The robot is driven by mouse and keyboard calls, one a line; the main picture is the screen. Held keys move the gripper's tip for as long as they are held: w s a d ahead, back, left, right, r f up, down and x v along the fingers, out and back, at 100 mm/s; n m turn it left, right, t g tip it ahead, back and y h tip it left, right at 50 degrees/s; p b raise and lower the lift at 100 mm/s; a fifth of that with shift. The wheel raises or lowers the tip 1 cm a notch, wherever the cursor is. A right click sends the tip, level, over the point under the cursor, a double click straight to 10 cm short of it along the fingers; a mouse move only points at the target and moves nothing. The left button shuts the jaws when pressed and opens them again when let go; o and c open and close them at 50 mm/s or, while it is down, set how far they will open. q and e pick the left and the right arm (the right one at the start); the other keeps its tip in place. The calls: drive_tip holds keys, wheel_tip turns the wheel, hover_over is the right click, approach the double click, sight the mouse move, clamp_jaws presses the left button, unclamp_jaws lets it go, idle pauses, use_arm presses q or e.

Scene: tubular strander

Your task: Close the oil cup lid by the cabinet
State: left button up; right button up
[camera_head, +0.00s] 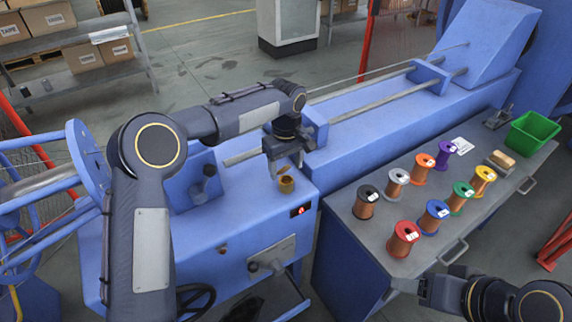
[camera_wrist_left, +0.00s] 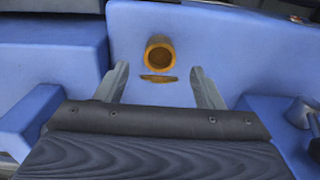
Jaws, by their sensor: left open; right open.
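The small orange-brown oil cup (camera_head: 287,184) sits on the blue machine top, near the cabinet (camera_head: 350,240). In the left wrist view the cup (camera_wrist_left: 160,52) shows its round dark opening, uncovered. A thin orange piece, apparently the lid (camera_wrist_left: 158,78), shows beside the cup, nearer my gripper. My left gripper (camera_head: 286,168) is just above and behind the cup in the head view. In the left wrist view its two open fingers (camera_wrist_left: 159,74) stand either side of the lid, with gaps. My right gripper (camera_head: 408,287) is at the cabinet's front edge, away from the cup; its fingers are small there.
The cabinet top holds several wire spools (camera_head: 405,238), a green bin (camera_head: 532,133) and a brush (camera_head: 502,160). A raised blue block (camera_head: 195,180) with a knob stands left of the cup.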

sight(287, 181)
use_arm(q)
drive_tip(key=shift+c, duration=0.3)
drive_tip(key=c, duration=0.9)
drive_tip(key=t+y+b, duration=0.1)
drive_tip(key=b, duration=0.2)
drive_tip(key=s+d+f+t+y+b, duration=0.1)
drive_tip(key=t+b, duration=0.1)
drive_tip(key=b, duration=0.2)
drive_tip(key=s+f+t+y+b, duration=0.1)
drive_tip(key=b, duration=0.3)
drive_tip(key=shift+d+f+t+y, duration=0.2)
drive_tip(key=shift+d+t+y, duration=0.1)
drive_tip(key=shift+t, duration=0.1)
drive_tip(key=shift+s+t+y+b, duration=0.1)
drive_tip(key=shift+t+y+b, duration=0.25)
drive_tip(key=shift+b, duration=0.8)
drive_tip(key=o, duration=1)
drive_tip(key=shift+c, duration=0.2)
